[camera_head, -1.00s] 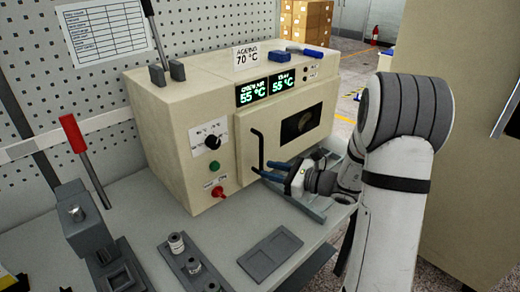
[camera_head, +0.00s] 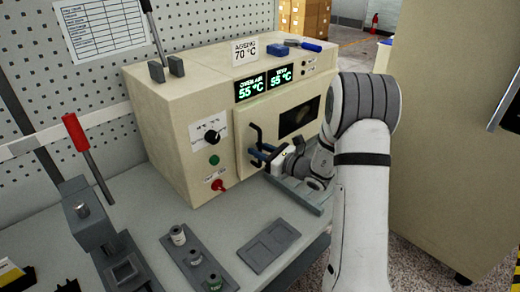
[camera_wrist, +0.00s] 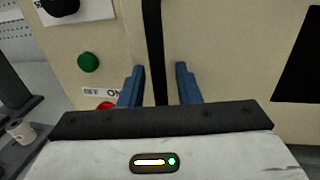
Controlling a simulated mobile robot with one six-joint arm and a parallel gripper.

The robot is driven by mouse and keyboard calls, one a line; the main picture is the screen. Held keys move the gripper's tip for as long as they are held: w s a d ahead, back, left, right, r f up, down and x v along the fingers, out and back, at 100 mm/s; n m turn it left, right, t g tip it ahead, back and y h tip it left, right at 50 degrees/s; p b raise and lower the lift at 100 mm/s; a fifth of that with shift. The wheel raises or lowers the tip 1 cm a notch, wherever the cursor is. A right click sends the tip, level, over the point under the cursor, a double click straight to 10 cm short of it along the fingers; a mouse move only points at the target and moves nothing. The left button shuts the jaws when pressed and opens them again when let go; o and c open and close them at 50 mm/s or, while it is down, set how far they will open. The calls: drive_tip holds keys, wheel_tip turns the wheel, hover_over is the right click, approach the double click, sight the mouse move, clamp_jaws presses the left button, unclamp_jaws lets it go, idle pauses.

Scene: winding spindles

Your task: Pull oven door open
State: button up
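The beige oven (camera_head: 190,135) stands on the bench with its door (camera_head: 262,115) shut. The door has a dark window (camera_head: 298,116) and a black upright handle (camera_head: 252,132) near its left edge. My gripper (camera_head: 259,156) is at the lower part of the handle. In the wrist view, the blue fingers of my gripper (camera_wrist: 159,88) are apart, one on each side of the handle (camera_wrist: 154,45). Gaps show between the handle and both fingers. Whether the fingers reach past the bar is hard to tell.
A green button (camera_head: 214,160) and red switch (camera_head: 218,184) sit left of the door. A grey tray (camera_head: 268,247), a rack with several spindles (camera_head: 200,262) and a red-handled press (camera_head: 92,215) stand on the bench in front. A tall beige cabinet (camera_head: 440,150) is at right.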

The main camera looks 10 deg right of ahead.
drive_tip(key=shift+c, duration=0.5)
clamp_jaws()
drive_tip(key=shift+s, duration=0.1)
